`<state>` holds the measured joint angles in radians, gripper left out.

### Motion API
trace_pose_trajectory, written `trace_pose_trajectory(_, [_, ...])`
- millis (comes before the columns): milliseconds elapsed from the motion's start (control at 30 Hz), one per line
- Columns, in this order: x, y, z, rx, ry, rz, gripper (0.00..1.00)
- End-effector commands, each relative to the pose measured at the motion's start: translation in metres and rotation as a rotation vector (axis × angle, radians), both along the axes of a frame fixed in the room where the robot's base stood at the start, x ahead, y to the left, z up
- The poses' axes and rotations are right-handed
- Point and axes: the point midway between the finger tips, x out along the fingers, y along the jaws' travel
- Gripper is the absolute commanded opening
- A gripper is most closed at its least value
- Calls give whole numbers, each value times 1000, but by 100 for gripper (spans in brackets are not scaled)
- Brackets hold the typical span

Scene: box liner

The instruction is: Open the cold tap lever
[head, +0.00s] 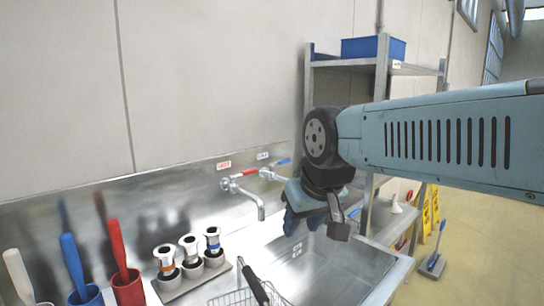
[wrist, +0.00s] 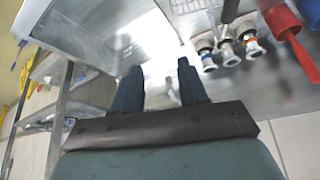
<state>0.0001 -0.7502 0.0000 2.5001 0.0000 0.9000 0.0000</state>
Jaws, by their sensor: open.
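The cold tap lever (head: 283,162) is a small blue handle on the wall behind the sink, under a blue-marked label. The hot tap lever (head: 244,173) is red and sits left of it, near the spout (head: 258,208). My gripper (head: 302,222) points downward over the sink, in front of and below the cold lever and apart from it. In the wrist view my gripper (wrist: 160,86) shows two dark blue fingers spread apart with nothing held between them. I cannot make out the cold lever in the wrist view.
The steel sink (head: 335,275) lies below my gripper. A wire basket (head: 240,298) is at the front. A steel shelf (head: 383,66) with a blue bin (head: 373,47) stands right.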

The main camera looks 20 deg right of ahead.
Motion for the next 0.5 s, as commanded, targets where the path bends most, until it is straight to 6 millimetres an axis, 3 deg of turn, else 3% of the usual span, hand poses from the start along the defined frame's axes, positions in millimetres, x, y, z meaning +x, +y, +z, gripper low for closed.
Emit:
trace_pose_trajectory(267, [6, -1, 7, 7, 4, -13, 49])
trace_pose_trajectory(500, [51, -14, 42, 51, 40, -123, 49])
